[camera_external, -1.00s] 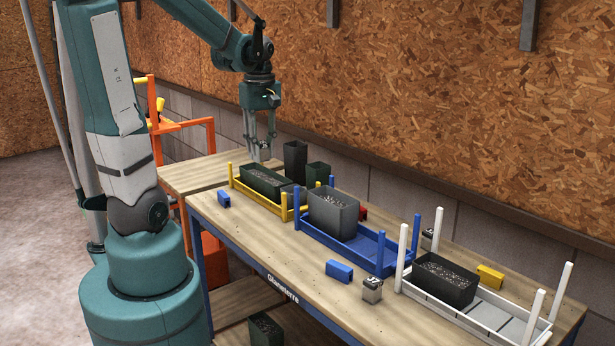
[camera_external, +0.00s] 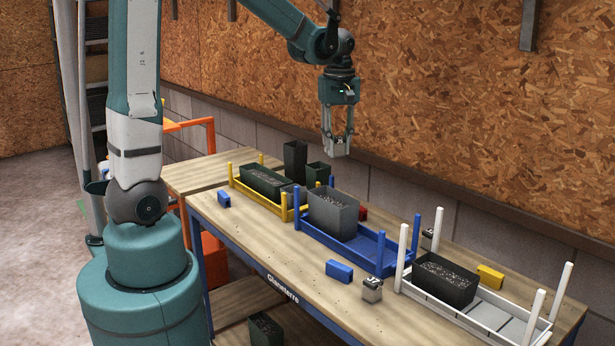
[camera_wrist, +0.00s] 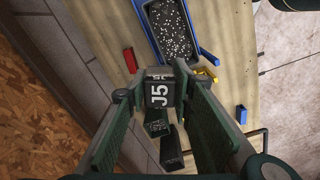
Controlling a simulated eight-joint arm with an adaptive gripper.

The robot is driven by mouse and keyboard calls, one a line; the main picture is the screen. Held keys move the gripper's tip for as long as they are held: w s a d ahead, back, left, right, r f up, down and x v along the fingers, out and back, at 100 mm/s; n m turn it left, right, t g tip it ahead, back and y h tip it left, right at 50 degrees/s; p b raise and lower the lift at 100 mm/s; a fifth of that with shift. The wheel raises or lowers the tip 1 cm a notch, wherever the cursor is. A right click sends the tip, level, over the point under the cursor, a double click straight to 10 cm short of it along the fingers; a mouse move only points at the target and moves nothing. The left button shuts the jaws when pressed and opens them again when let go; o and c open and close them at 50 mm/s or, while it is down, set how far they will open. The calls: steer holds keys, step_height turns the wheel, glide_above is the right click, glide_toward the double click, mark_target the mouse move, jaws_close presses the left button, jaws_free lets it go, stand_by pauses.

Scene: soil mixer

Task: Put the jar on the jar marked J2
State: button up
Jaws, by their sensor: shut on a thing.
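My gripper (camera_external: 336,138) is shut on a small grey jar (camera_external: 341,149) and holds it in the air above the back of the table. In the wrist view the held jar (camera_wrist: 159,94) shows a dark face marked J5 between the fingers (camera_wrist: 157,100). Two similar small jars with dark tops stand on the table. One jar (camera_external: 372,291) is near the front edge, by the blue tray's corner. The other jar (camera_external: 428,239) is behind, between the blue and white trays. Their marks are too small to read, so I cannot tell which is J2.
The blue tray (camera_external: 375,263) holds a grey planter (camera_external: 330,222). The yellow tray (camera_external: 240,192) and white tray (camera_external: 495,318) also hold planters. Upright posts stand at tray corners. Dark pots (camera_external: 295,160), a blue block (camera_external: 339,271) and a yellow block (camera_external: 490,276) stand around.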

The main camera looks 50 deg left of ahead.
steer(key=w+d+m+p, duration=0.1)
steer(key=w+d, duration=0.3)
steer(key=d, duration=0.3)
steer(key=w+d+m, duration=0.1)
steer(key=w+d, duration=0.3)
steer(key=d, duration=0.3)
steer(key=m+p, duration=0.2)
glide_above(431, 231)
step_height(431, 231, down, 2)
step_height(431, 231, down, 5)
steer(key=shift+s+f, duration=0.1)
steer(key=shift+f, duration=0.05)
steer(key=shift+f, duration=0.15)
steer(key=shift+f, duration=3)
steer(key=shift+f, duration=0.1)
steer(key=shift+f, duration=1.75)
steer(key=shift+f+b, duration=0.2)
steer(key=shift+b, duration=0.15)
